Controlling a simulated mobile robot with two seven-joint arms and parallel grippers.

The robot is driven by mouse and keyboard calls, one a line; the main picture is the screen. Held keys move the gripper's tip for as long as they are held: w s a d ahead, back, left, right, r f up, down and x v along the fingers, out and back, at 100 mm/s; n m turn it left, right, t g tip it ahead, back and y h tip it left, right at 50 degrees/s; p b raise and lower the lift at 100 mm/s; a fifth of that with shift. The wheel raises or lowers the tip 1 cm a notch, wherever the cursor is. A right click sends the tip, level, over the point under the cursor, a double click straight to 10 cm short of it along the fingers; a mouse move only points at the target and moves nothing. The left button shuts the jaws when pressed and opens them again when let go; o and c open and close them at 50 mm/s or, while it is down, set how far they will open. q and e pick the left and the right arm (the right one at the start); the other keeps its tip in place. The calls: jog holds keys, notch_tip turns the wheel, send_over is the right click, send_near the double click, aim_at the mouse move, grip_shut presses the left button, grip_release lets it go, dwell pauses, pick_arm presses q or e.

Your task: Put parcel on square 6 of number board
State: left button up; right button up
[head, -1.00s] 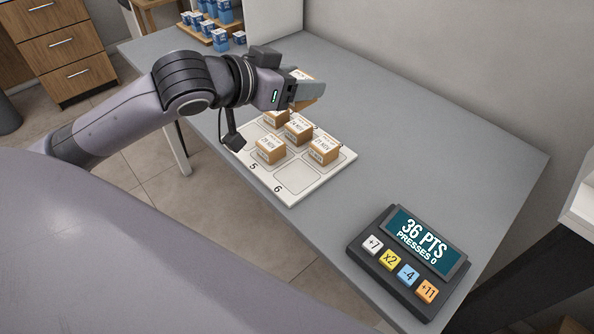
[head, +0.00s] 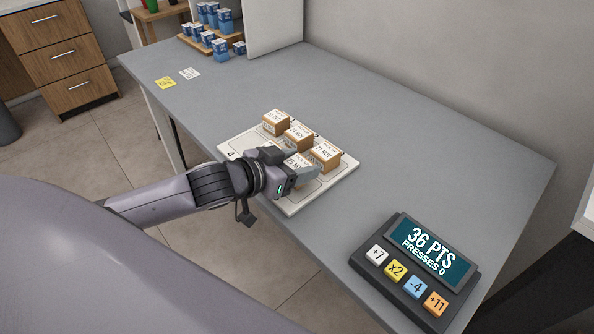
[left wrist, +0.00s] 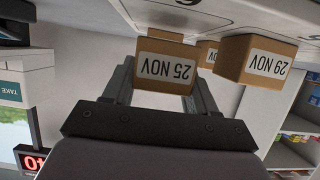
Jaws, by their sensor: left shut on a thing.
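My left gripper (head: 308,176) is low over the near side of the number board (head: 331,184), shut on a parcel (head: 297,159). In the left wrist view the held parcel (left wrist: 166,68), a brown box labelled 25 NOV, sits between the fingers, and a 29 NOV parcel (left wrist: 257,62) is beside it on the right. I cannot tell whether the held parcel touches the board. Other parcels stand on the board behind it: one at the far corner (head: 275,123), one in the middle (head: 298,137), one at the right (head: 325,156). My arm and gripper hide squares 5 and 6. My right gripper is out of view.
A points keypad (head: 412,270) reading 36 PTS, PRESSES 0 stands at the near right of the counter. A yellow card (head: 165,83) and a white card (head: 189,73) lie at the left. Blue boxes (head: 221,46) stand at the back. The counter right of the board is clear.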

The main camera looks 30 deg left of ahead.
pick_arm(q)
jog(key=shift+f, duration=0.8)
jog(key=shift+f, duration=0.1)
jog(key=o, duration=1.1)
